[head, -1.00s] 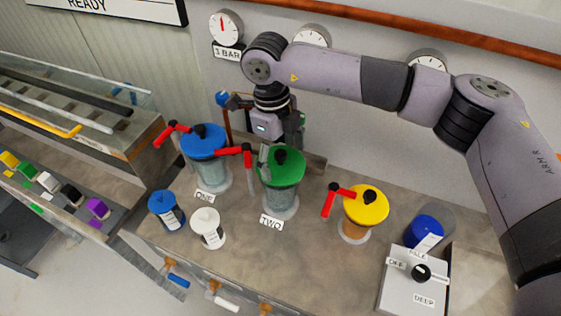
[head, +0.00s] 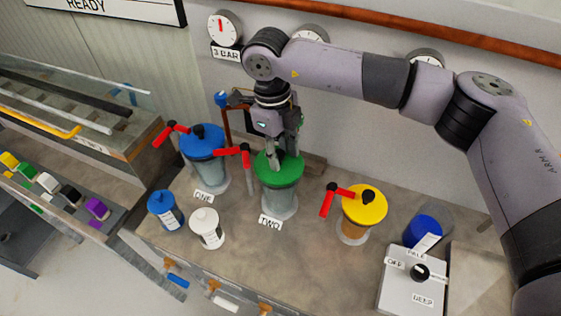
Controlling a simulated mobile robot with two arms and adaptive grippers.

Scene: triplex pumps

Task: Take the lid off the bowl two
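Bowl two (head: 279,203) is a clear vessel on the bench behind the label TWO. Its green lid (head: 286,178) sits on top, and a red handle (head: 233,151) stands at its left. My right gripper (head: 278,162) points down at the top of the green lid, with its fingers at the lid's central black knob. The fingers largely hide the knob, so I cannot tell whether they are closed on it. My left gripper is not in view.
The blue-lidded bowl one (head: 203,138) stands at the left, and a yellow-lidded bowl (head: 365,205) stands at the right. A blue jar (head: 166,210) and a white jar (head: 207,229) stand in front. A control box (head: 412,285) sits at front right.

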